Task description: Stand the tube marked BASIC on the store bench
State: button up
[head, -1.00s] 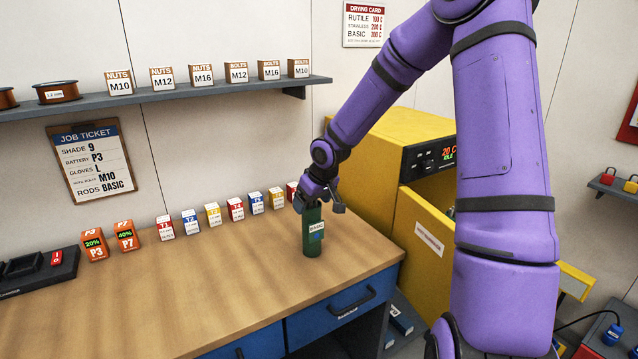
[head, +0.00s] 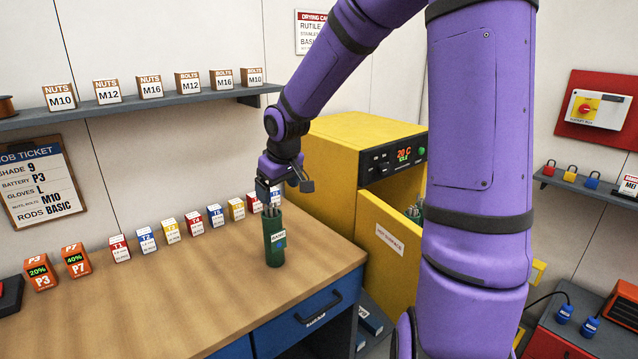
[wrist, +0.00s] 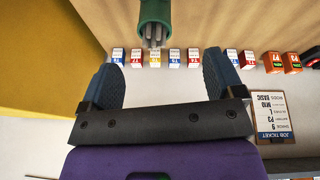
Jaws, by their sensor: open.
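The green tube marked BASIC (head: 274,243) stands upright on the wooden store bench (head: 200,285), near its right end. Grey rods show in its open top. My gripper (head: 276,192) is just above and behind the tube, with its jaws apart. In the wrist view the two blue fingers of my gripper (wrist: 165,80) are spread wide with nothing between them. The tube (wrist: 155,12) shows beyond the fingertips at the top edge, clear of both fingers.
Several small labelled boxes (head: 195,224) line the back of the bench, with orange batteries (head: 76,260) at left. The bench front is clear.

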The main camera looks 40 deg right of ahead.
jog(key=s+a+r, duration=0.2)
jog(key=s+r, duration=0.2)
jog(key=s, duration=0.5)
jog(key=s+a+r+m+t, duration=0.1)
jog(key=s+a+r, duration=0.2)
jog(key=s, duration=0.7)
jog(key=s+a+r, duration=0.2)
jog(key=s+r, duration=0.4)
jog(key=s, duration=0.3)
jog(key=shift+s+a+r+m, duration=0.2)
jog(key=shift+s+a+m, duration=0.15)
jog(key=shift+a+m, duration=0.05)
